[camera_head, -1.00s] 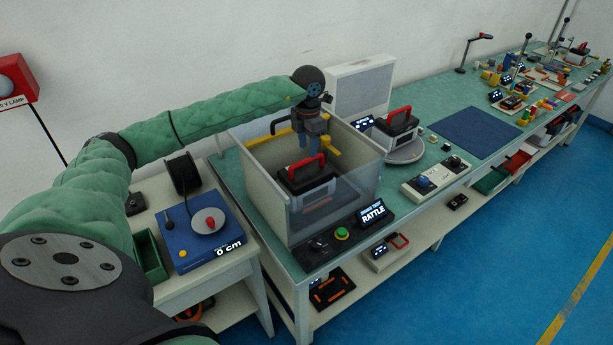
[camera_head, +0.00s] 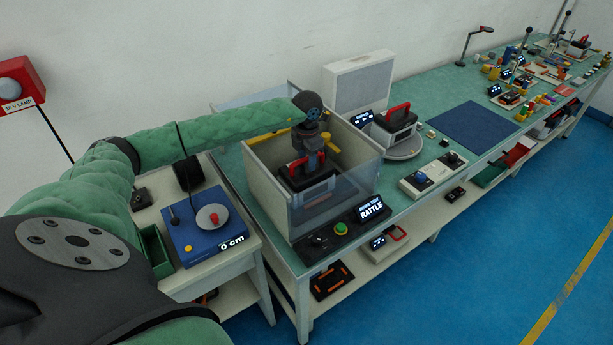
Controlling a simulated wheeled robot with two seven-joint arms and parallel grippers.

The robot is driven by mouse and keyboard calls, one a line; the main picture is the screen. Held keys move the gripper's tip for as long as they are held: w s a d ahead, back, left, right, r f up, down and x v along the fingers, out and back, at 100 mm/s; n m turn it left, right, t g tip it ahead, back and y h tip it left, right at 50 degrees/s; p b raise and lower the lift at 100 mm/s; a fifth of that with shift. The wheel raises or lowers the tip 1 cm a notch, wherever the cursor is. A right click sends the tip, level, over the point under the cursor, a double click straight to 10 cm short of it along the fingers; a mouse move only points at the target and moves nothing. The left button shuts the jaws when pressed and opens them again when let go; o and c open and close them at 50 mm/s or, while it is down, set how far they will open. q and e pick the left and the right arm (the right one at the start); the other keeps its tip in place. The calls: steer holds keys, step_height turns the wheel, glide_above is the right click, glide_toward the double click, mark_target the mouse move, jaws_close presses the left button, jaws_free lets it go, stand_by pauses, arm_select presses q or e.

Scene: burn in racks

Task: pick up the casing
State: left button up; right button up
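A dark and grey casing (camera_head: 308,184) with a red handle sits inside a clear-fronted box (camera_head: 262,193) on the green bench. My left gripper (camera_head: 312,164) points down into the box. Its fingertips are at the red handle and overlap it in the picture. I cannot tell whether they are closed on it. A second, similar casing (camera_head: 396,124) with a red handle stands on a round plate to the right of the box. My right gripper is not in view.
The box walls stand close around my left gripper. A panel reading "RATTLE" (camera_head: 370,208) with a green button (camera_head: 341,229) sits in front. A blue device (camera_head: 205,228) reading "0 cm" is on the side table. A dark blue mat (camera_head: 474,126) lies clear farther right.

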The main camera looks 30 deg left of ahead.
arm_select(q)
steer(key=shift+f, duration=0.1)
steer(key=c, duration=0.6)
jaws_close()
stand_by(0.8)
